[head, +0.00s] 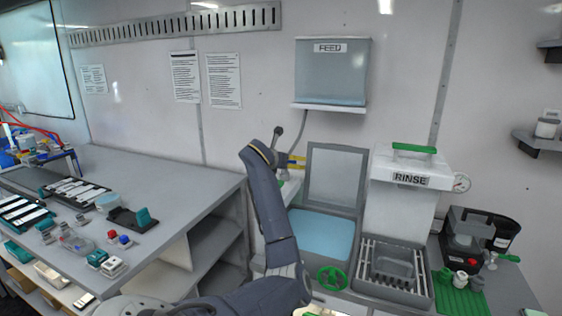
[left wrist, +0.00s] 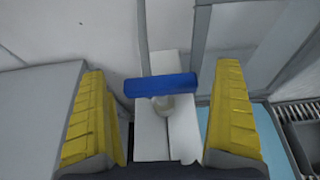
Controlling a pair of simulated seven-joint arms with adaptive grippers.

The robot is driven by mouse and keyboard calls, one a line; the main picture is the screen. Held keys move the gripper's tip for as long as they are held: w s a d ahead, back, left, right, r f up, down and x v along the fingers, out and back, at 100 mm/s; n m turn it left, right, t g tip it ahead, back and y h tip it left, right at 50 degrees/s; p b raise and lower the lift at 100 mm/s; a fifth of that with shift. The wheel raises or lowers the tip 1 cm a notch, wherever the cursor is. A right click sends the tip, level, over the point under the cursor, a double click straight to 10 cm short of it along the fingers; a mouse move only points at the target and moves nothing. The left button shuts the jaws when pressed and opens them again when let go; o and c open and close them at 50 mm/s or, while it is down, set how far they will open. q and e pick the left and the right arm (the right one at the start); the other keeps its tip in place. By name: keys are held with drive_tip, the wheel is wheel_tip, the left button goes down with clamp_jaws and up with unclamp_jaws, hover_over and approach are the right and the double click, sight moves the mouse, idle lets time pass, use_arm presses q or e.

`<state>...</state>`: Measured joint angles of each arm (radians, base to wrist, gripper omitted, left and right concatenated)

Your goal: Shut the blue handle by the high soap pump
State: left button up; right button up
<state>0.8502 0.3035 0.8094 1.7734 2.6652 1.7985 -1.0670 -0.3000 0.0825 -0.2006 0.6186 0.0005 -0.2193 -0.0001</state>
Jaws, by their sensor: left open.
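The blue handle (left wrist: 160,87) is a short bar, lying nearly level on a pale round stem above a white block (left wrist: 183,135) in the left wrist view. My left gripper (left wrist: 160,105) is open, with one yellow finger on each side of the handle and a gap to both. In the head view my left gripper (head: 299,161) shows its yellow fingers in front of the wall, left of the grey lid. I cannot make out the blue handle in the head view. The soap pump is not clearly identifiable. My right gripper is not in view.
A basin with blue water (head: 322,235) and a raised grey lid (head: 335,177) is right of my left arm. The FEED tank (head: 331,72) hangs above. The RINSE tank (head: 404,205) stands further right. A grey bench (head: 175,190) with small parts is at the left.

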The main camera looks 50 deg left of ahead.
use_arm(q)
drive_tip(key=v, duration=1.1)
drive_tip(key=shift+s+d, duration=0.2)
drive_tip(key=shift+d, duration=0.05)
